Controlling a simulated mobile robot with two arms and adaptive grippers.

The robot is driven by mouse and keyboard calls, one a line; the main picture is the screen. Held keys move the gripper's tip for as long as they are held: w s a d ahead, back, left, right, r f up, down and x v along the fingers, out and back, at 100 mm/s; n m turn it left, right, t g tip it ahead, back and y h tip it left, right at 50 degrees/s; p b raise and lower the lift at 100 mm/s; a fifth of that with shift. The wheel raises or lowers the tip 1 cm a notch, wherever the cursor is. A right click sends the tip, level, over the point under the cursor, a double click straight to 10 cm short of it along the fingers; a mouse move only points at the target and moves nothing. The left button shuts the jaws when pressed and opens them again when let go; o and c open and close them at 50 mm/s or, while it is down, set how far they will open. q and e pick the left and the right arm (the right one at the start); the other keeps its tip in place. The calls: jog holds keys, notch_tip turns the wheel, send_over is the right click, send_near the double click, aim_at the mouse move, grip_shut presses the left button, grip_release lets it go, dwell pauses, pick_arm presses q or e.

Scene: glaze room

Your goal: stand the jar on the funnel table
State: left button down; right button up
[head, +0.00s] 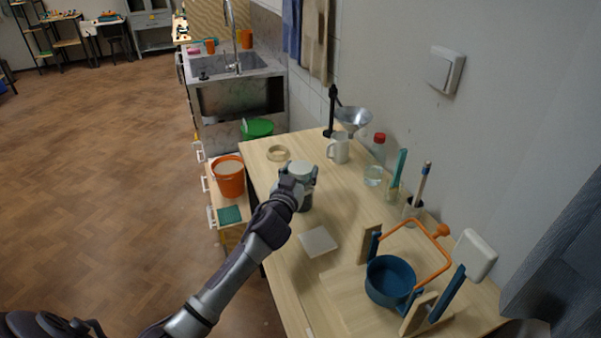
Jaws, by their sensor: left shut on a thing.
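The funnel table (335,200) is a light wooden table along the wall, with a metal funnel (353,117) on a black stand at its far end. My left gripper (299,185) is shut on a jar with a pale top (301,167), near the table's left edge. The gripper covers much of the jar. The jar looks upright over the tabletop; I cannot tell whether its base touches the wood. My right gripper is not in view.
A white mug (338,150) stands near the funnel, a tan ring (277,153) left of it. A red-capped bottle (374,174), brush holders and a blue pot (390,280) line the right. A pale square tile (318,241) lies nearer. An orange bucket (229,181) is left of the table.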

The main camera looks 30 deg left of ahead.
pick_arm(q)
jog(key=shift+f, duration=0.15)
jog(key=shift+f, duration=0.15)
jog(key=shift+c, duration=1.2)
grip_release()
jog(key=shift+f, duration=0.1)
jog(key=shift+s+r, duration=0.1)
jog(key=shift+r, duration=0.1)
jog(key=s+d+b, duration=0.1)
jog(key=s+d, duration=0.1)
jog(key=s, duration=0.9)
jog(key=shift+s+b, duration=0.35)
jog(key=shift+s, duration=0.05)
